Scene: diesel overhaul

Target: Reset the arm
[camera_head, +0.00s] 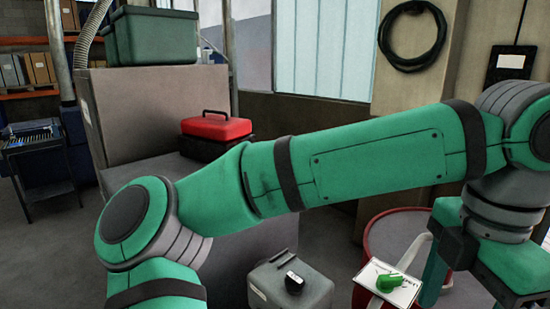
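My green arm (370,160) crosses the picture from the lower left to the upper right, bent at a grey-ringed joint at each end. At the right it turns down into a grey wrist and a green end section (480,262) near the lower edge. My gripper's fingers cannot be made out clearly there, so I cannot tell whether they are open or shut, or whether they hold anything.
A grey can (262,282) with a black cap stands below my arm. Right of it are a red drum (380,236) and a white labelled piece with a green part (389,283). A red toolbox (217,127) and green bin (155,38) sit behind. Floor shows at left.

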